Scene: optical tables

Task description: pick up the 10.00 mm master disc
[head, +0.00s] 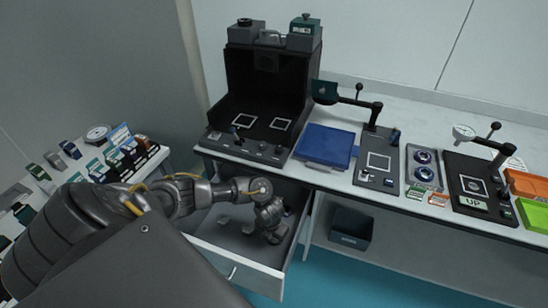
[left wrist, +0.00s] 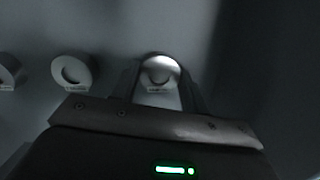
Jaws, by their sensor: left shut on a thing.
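My left gripper (head: 270,236) reaches down into the open drawer (head: 213,250) under the table. In the left wrist view the fingers (left wrist: 158,92) are shut on a bright metal disc (left wrist: 160,67), one finger on each side. Its label is too small to read, so I cannot tell whether it is the 10.00 mm master disc. Two similar discs stand to its left, one close (left wrist: 74,70) and one cut by the picture edge (left wrist: 8,72). The held disc is hidden by the gripper in the head view. My right gripper is not in view.
The drawer walls surround the left gripper, with the table edge above it. On the table are a black booth (head: 262,90), a blue tray (head: 325,146) and gauge stands (head: 378,150). A dark bin (head: 351,228) stands below. A side table (head: 60,170) holds many small items.

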